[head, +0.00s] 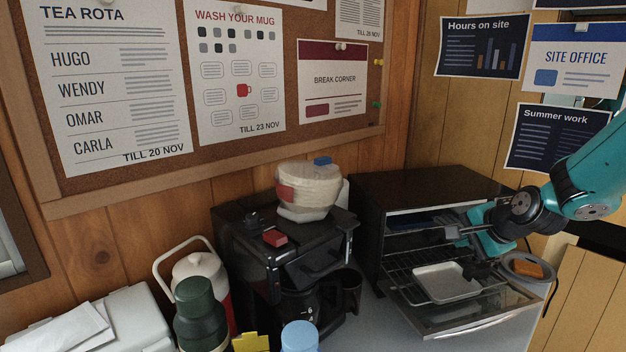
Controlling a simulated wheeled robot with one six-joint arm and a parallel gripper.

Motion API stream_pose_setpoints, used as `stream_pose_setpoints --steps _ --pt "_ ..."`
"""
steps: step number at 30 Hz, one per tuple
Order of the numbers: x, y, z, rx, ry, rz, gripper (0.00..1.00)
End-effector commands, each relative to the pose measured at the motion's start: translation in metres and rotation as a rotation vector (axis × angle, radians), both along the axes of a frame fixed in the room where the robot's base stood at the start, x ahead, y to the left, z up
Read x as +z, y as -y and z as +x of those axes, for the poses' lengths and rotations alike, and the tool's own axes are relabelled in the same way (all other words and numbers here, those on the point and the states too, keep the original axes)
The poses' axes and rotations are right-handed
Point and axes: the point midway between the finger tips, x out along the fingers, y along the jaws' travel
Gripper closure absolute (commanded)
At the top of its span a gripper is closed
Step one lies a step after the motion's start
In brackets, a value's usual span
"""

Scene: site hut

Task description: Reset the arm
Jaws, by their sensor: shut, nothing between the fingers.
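My teal arm reaches in from the right in the head view. My gripper (452,233) is shut and empty, in front of the upper part of the toaster oven's (424,189) opening. The oven door (478,322) is folded down open. A light metal tray (446,283) lies on the wire rack, which is pulled partly out over the door. My gripper is above and behind the tray, and I cannot tell how close it is to the oven's parts. Part of the oven's inside is hidden behind my gripper and wrist.
A black coffee machine (262,240) with a carafe stands left of the oven, a cream round container (309,190) on top. A green flask (199,318), a white-lidded jug (198,268) and a blue-topped item (299,337) stand at front left. An orange item (527,268) lies right of the oven.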

Motion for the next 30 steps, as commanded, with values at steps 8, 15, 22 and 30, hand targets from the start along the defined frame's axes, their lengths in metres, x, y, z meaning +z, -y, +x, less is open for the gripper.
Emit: stream_pose_setpoints --steps 8,15,22,30 --pt "0.068 -0.143 -0.110 0.712 -0.050 -0.257 1.00" --pt "0.098 -0.204 -0.245 1.359 -0.033 -0.460 1.00" --pt "0.103 -0.210 -0.314 1.688 -0.006 -0.550 1.00" --pt "0.103 -0.209 -0.320 1.721 -0.005 -0.556 1.00"
